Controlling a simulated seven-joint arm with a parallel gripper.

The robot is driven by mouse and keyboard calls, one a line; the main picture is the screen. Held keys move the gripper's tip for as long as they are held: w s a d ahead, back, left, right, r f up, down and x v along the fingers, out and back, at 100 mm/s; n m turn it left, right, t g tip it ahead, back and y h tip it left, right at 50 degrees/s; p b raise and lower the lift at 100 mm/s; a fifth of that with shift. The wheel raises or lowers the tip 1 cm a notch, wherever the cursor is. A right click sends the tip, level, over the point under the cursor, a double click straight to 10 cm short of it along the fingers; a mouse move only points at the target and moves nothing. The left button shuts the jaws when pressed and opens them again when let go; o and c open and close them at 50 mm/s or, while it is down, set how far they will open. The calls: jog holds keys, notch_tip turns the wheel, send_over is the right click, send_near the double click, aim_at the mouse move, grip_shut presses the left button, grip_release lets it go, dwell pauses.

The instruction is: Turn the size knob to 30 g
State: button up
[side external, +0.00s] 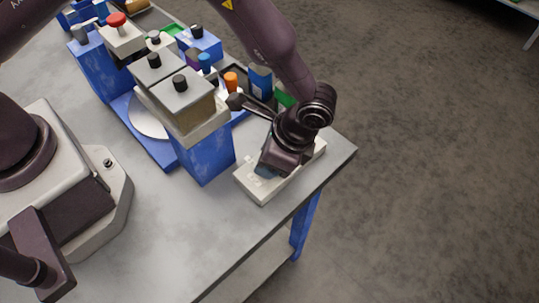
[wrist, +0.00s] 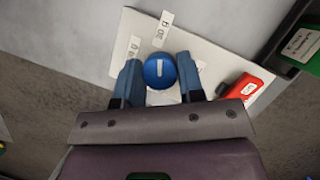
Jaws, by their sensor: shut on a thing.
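The size knob (wrist: 160,71) is round and blue with a short white line on top, seen in the wrist view. The line runs up and down in the picture, in line with an upside-down label (wrist: 165,29) that seems to read 30 g. A second label (wrist: 133,48) lies up and left of the knob; its text is unclear. My gripper (wrist: 160,78) has its two blue fingers on either side of the knob, shut on it. In the side view my gripper (side external: 267,171) is low over the white panel (side external: 256,194), and hides the knob.
A red switch (wrist: 244,86) sits on the panel right of the knob. A green-labelled dark box (wrist: 301,44) stands at the upper right. In the side view, a blue and grey machine (side external: 205,153) with black knobs stands left of the panel. The grey table's corner (side external: 340,152) is close by.

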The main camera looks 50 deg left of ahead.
dwell(0.4)
jog(key=o, duration=0.9)
jog(key=v, duration=1.3)
jog(key=shift+r, duration=0.1)
jog(key=s+a+r+n+t+h, duration=0.1)
jog(key=s+a+r+n, duration=0.3)
jog(key=a, duration=0.4)
jog(key=s+a+r+n+t+h, duration=0.1)
jog(key=s+a+r+n+t, duration=0.3)
jog(key=s+a+r, duration=0.2)
jog(key=s+a+r+n+t+h, duration=0.2)
jog(key=s+a+r, duration=0.3)
jog(key=a+r, duration=0.4)
jog(key=shift+s+a+n+t, duration=0.1)
jog(key=shift+a+n+t, duration=0.4)
jog(key=shift+a+n, duration=0.75)
